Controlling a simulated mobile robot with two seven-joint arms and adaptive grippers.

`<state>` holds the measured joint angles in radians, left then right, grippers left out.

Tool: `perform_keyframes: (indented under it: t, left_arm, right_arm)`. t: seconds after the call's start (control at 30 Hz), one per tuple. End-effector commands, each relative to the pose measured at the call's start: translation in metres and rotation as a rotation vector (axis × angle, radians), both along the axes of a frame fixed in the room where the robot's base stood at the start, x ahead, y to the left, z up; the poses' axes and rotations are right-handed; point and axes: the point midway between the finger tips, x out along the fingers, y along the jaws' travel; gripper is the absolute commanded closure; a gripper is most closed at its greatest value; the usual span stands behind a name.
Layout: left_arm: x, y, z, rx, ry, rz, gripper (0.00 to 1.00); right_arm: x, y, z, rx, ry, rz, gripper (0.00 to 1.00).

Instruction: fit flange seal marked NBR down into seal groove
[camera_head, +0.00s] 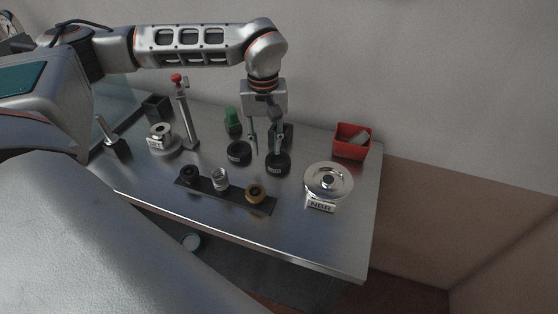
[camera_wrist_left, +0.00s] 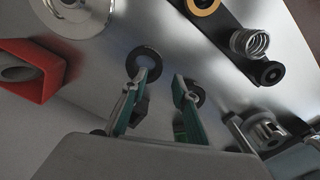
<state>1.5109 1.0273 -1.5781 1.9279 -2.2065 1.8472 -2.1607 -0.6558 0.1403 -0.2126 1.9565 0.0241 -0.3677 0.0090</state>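Two black ring seals lie on the metal table, one at left (camera_head: 239,152) and one at right (camera_head: 277,163). Each has small pale marks that I cannot read. The round silver flange part (camera_head: 344,184) stands to their right, with a plate marked NBR (camera_head: 321,206) in front; its groove cannot be made out. My left gripper (camera_head: 263,152) is open and empty, pointing down just above and between the rings. In the left wrist view, its fingers (camera_wrist_left: 160,75) are apart, with one ring (camera_wrist_left: 143,49) behind the left finger and the other (camera_wrist_left: 197,88) by the right finger.
A black strip (camera_head: 213,194) with a spring and two rings lies in front. A red bin (camera_head: 350,142) stands behind the flange part. A green-topped item (camera_head: 233,120), a red-knobbed post (camera_head: 187,115) and a black box (camera_head: 156,107) stand further back or left.

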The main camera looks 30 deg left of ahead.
Motion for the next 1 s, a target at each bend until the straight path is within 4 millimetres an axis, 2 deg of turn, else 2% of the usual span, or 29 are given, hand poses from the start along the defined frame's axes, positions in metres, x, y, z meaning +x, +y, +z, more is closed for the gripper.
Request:
perform_keyframes:
  t: [0.3,0.63,0.73,0.77,1.0]
  left_arm:
    - [0.001,-0.003,-0.042,0.000,0.003,0.000,0.71]
    - [0.002,-0.003,-0.048,0.000,0.000,0.000,0.71]
    - [0.001,-0.003,-0.048,0.000,0.000,0.000,0.97]
    - [0.001,-0.003,-0.048,0.000,0.000,0.000,1.00]
    - [0.001,-0.003,-0.048,0.000,0.000,0.000,1.00]
  right_arm:
    - [0.004,0.001,0.005,0.002,-0.010,0.000,0.60]
    - [0.007,0.001,0.009,0.004,-0.018,0.000,0.60]
    - [0.007,0.001,0.009,0.004,-0.017,-0.001,0.60]
    - [0.007,0.001,0.009,0.003,-0.017,-0.001,0.60]
    - [0.006,0.001,0.007,0.003,-0.014,-0.001,0.60]
